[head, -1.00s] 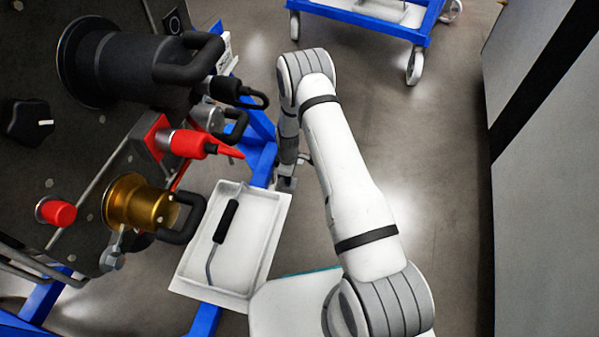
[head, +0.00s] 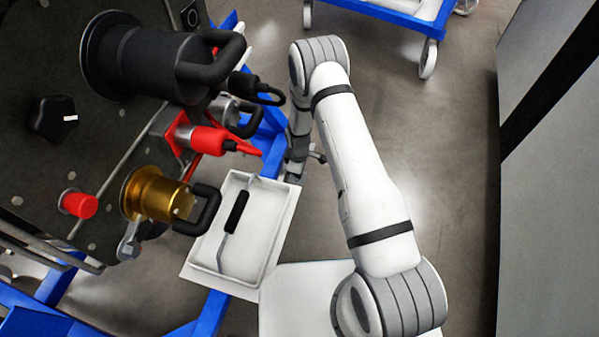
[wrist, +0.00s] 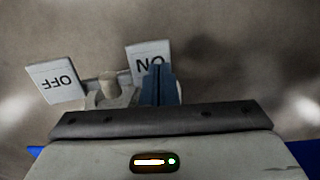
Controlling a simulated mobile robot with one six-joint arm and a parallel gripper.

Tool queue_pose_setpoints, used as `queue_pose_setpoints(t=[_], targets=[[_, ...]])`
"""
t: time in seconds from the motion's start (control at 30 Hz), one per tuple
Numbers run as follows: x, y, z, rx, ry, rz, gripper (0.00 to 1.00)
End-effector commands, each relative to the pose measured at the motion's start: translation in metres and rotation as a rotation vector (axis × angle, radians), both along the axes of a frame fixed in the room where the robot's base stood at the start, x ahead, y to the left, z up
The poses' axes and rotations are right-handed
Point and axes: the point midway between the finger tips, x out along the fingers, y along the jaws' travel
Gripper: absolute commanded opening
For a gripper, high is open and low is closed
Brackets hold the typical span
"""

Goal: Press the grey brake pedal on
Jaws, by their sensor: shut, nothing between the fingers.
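The grey brake pedal shows in the wrist view as two pale plates on a grey mount (wrist: 108,92). The OFF plate (wrist: 56,80) is at the left and tilted; the ON plate (wrist: 148,56) is right of the middle, its lettering upside down. My gripper (wrist: 160,84) is shut and empty, its blue fingers in front of the ON plate and covering part of it. I cannot tell whether they touch it. In the head view my gripper (head: 293,178) points down beside the blue frame, and I cannot make out the pedal there.
A dark panel (head: 60,170) with a black cylinder (head: 150,65), red connector (head: 205,140) and gold fitting (head: 150,195) stands left of my arm. A white tray (head: 272,225) holds a black-handled tool (head: 236,214). A blue cart (head: 390,25) stands behind; floor to the right is clear.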

Motion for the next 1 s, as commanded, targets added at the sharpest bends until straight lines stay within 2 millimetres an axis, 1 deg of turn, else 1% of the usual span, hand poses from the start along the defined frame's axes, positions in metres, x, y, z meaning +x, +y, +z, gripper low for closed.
queue_pose_setpoints(t=[0.03,0.1,0.3,0.4,0.5,0.6,0.87,0.93,0.97,1.0], targets=[[-0.001,0.000,0.020,0.000,-0.002,0.000,0.00],[-0.005,0.002,0.036,0.000,-0.002,0.000,0.00],[-0.015,0.005,0.078,0.000,-0.002,0.001,0.00],[-0.019,0.006,0.093,0.000,-0.001,0.000,0.00],[-0.021,0.007,0.103,0.000,-0.001,-0.001,0.00],[-0.022,0.007,0.108,0.000,0.000,-0.001,0.00],[-0.023,0.007,0.111,0.000,-0.001,-0.003,0.00],[-0.021,0.006,0.121,0.001,-0.005,-0.014,0.00],[-0.020,0.005,0.130,0.002,-0.007,-0.022,0.00],[-0.018,0.004,0.145,0.003,-0.013,-0.038,0.00]])
